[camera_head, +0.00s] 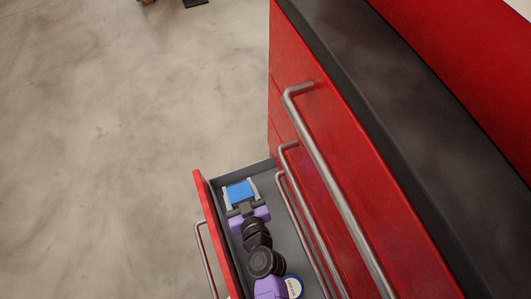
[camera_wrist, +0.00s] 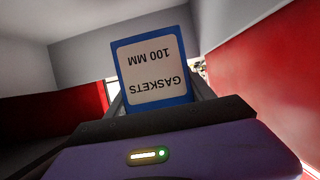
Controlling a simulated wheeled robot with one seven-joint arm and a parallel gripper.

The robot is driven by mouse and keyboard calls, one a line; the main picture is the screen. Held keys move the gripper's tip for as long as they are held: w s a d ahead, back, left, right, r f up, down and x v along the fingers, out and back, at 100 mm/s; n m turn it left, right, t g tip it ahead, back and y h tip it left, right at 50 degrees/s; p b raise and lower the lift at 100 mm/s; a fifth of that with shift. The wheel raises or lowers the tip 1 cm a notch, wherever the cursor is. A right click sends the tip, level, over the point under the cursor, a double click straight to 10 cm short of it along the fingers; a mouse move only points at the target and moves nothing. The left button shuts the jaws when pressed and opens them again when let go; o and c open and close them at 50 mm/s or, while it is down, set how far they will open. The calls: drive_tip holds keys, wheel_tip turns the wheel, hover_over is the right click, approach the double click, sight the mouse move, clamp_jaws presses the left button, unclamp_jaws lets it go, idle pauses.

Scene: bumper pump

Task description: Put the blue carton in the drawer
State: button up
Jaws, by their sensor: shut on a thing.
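The blue carton (camera_head: 239,191) is between the fingers of my gripper (camera_head: 240,193), at the far end of the open drawer (camera_head: 288,218) in the head view. In the wrist view the carton (camera_wrist: 153,62) shows a white label reading "GASKETS 100 MM", upside down. My gripper (camera_wrist: 155,100) is shut on it. The drawer's grey walls and red front (camera_head: 218,240) surround the gripper and carton from above. Whether the carton touches the drawer floor cannot be told.
A round blue-and-white labelled object (camera_head: 293,287) shows beside my arm at the bottom of the head view. The red cabinet (camera_head: 320,130) with metal handles (camera_head: 335,190) rises close on the right. Open concrete floor (camera_head: 120,150) lies to the left.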

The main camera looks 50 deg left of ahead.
wheel_tip(320, 180, down, 8)
drive_tip(key=b, duration=0.5)
drive_tip(key=shift+r, duration=0.25)
drive_tip(key=w, duration=0.1)
drive_tip(key=w+d, duration=0.1)
drive_tip(key=shift+w+r+p, duration=0.3)
drive_tip(key=shift+w+r, duration=0.05)
drive_tip(key=w, duration=0.1)
drive_tip(key=w+d, duration=0.1)
drive_tip(key=w, duration=0.1)
drive_tip(key=w+d+f, duration=0.1)
drive_tip(key=shift+w+b, duration=0.3)
drive_tip(key=shift+w, duration=0.05)
drive_tip(key=shift+f, duration=0.1)
drive_tip(key=shift+f+b, duration=0.2)
drive_tip(key=shift+b, duration=0.1)
drive_tip(key=o, duration=1.5)
drive_tip(key=shift+o, duration=0.2)
drive_tip(key=shift+r, duration=0.1)
